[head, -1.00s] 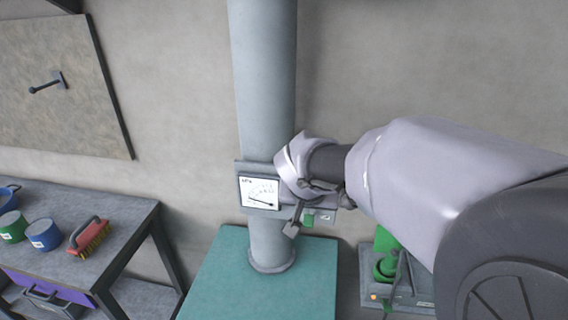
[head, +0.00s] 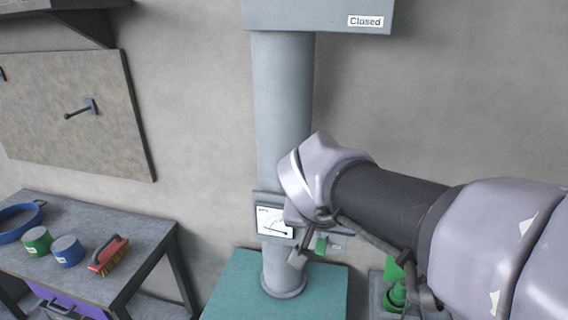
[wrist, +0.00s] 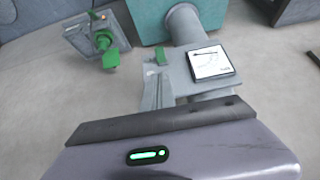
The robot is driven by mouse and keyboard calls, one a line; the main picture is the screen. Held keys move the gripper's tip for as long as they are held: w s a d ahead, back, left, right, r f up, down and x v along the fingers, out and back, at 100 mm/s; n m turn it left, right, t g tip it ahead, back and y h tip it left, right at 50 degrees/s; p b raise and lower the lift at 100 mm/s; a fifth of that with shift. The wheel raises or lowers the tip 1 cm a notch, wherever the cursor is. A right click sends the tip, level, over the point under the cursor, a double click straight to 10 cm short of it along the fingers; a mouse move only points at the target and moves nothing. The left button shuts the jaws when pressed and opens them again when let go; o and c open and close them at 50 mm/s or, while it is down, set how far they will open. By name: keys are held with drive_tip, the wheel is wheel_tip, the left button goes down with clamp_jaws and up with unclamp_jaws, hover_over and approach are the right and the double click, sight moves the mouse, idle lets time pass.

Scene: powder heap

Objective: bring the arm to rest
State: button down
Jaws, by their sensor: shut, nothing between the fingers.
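My gripper (head: 298,256) shows small in the head view, at the end of my pale grey arm, in front of the lower part of the column. Its fingers (wrist: 157,82) are shut with nothing between them, pointing up in the wrist view. A gauge with a white dial (head: 273,221) sits on the column just left of my gripper, and shows upside down in the wrist view (wrist: 210,63). I cannot tell whether my gripper touches the gauge's bracket. My arm is bent, reaching in from the right.
The grey column (head: 283,95) stands on a teal block (head: 235,285). Above is a housing marked "Closed" (head: 330,14). A green device (head: 395,290) stands right of the block. A workbench (head: 90,285) at left holds a blue pan, two tins and a brush.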

drive_tip(key=s+f+y+b, duration=0.4)
drive_tip(key=s+f+b, duration=0.5)
drive_tip(key=s+f, duration=0.4)
drive_tip(key=s+a, duration=0.1)
drive_tip(key=s, duration=0.4)
drive_tip(key=shift+f+m+b, duration=0.2)
drive_tip(key=shift+m+b, duration=0.1)
drive_tip(key=shift+m, duration=0.1)
